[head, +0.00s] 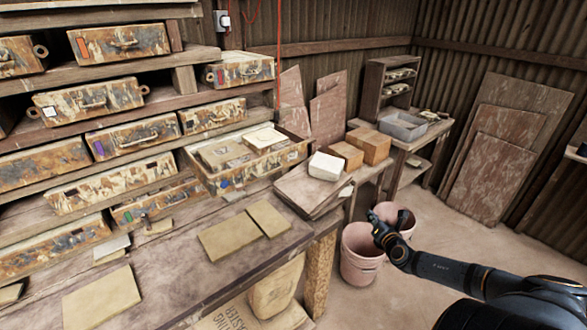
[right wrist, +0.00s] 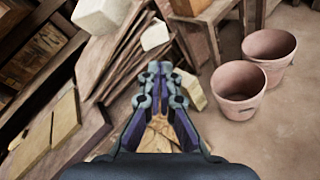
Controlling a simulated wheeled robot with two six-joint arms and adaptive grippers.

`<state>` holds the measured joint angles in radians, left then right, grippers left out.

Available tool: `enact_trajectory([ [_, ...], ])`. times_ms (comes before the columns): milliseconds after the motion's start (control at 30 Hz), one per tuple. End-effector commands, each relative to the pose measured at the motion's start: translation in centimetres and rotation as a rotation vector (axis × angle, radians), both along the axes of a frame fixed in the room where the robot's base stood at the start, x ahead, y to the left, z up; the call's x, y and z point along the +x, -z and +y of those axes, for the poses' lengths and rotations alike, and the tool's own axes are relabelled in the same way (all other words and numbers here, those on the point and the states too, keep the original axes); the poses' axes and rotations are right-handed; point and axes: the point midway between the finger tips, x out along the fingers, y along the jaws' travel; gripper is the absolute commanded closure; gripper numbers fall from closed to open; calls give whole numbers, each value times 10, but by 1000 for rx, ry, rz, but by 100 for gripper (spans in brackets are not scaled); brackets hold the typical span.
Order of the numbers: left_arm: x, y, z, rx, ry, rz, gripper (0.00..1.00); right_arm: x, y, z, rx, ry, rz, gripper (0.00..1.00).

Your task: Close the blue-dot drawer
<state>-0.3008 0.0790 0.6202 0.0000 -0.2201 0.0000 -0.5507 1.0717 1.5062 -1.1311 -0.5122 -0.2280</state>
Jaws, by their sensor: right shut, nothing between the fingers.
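The drawer with the blue dot (head: 290,156) is pulled out from the rack in the head view, with flat tiles lying in it. Its blue mark shows low on its front, toward the left end. My right gripper (head: 374,216) is shut and empty, to the right of this drawer and apart from it, over the floor side near the pink buckets. In the right wrist view its fingers (right wrist: 160,70) are together with nothing between them. My left gripper is not in view.
A workbench (head: 185,262) with loose tiles lies below the drawers. Leaning boards (head: 298,192) and a white block (head: 326,166) stand between the open drawer and my right gripper. Pink buckets (head: 360,262) stand on the floor. Other rusty drawers (head: 120,40) appear closed.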

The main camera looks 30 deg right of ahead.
Motion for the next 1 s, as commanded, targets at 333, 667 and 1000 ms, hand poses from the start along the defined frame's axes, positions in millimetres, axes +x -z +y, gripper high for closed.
enact_trajectory([
  [333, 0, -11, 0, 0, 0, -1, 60, 75, -143, 170, -543, -589, -116, 100],
  [667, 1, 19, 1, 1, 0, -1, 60, 92, -137, 175, -553, -596, -125, 100],
  [1000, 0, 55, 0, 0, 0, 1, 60, 132, -147, 168, -548, -569, -115, 100],
])
